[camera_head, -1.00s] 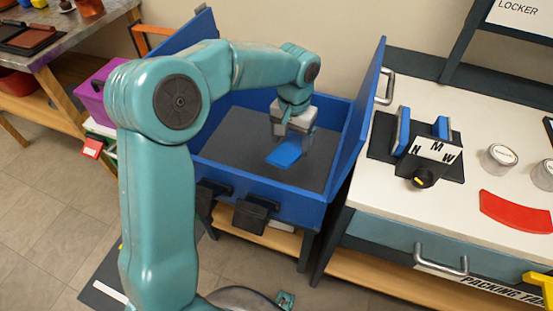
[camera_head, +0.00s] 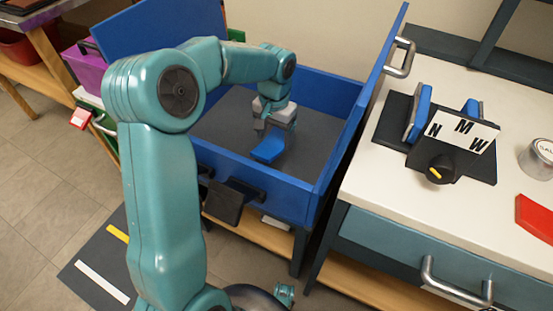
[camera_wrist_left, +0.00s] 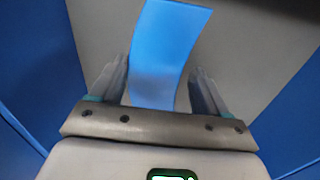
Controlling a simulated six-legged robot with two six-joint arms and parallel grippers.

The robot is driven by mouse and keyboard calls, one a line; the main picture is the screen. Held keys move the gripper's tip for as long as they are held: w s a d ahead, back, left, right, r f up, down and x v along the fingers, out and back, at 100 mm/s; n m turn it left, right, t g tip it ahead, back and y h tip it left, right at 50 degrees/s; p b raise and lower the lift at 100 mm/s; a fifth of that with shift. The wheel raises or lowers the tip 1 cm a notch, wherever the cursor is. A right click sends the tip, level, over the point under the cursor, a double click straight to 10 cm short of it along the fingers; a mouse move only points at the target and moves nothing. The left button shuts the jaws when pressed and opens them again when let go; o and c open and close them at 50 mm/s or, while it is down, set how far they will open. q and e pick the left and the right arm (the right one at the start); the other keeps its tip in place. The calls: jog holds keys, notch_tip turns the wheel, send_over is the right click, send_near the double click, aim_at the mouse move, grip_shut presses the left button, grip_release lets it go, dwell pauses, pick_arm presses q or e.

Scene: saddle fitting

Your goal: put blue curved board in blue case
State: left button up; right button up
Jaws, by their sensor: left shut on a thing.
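The blue case (camera_head: 262,189) stands open, with raised blue panels at its back left and right and a dark grey floor (camera_head: 222,124). My left gripper (camera_head: 268,130) reaches down inside it. It is shut on the blue curved board (camera_head: 268,149), which hangs tilted below the fingers. In the left wrist view the board (camera_wrist_left: 166,50) lies between the two fingers (camera_wrist_left: 158,85), with grey floor behind and blue walls at both sides. I cannot tell whether the board touches the floor. My right gripper is not in view.
A white-topped bench (camera_head: 385,185) stands close on the right, with a dark fixture (camera_head: 440,178) with blue pads and a lettered card, a metal tin (camera_head: 538,158) and a red curved piece (camera_head: 535,217). A purple bin (camera_head: 87,66) is at the left.

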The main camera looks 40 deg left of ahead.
aim_at(275, 164)
pick_arm(q)
notch_tip(275, 164, down, 3)
jog(key=shift+s+r, duration=0.1)
jog(key=shift+s, duration=0.05)
notch_tip(275, 164, down, 6)
jog(key=shift+r+b, duration=0.1)
jog(key=shift+b, duration=1.1)
jog(key=o, duration=1.1)
jog(key=shift+f, duration=0.2)
notch_tip(275, 164, up, 12)
jog(key=p, duration=0.4)
jog(key=shift+r, duration=0.2)
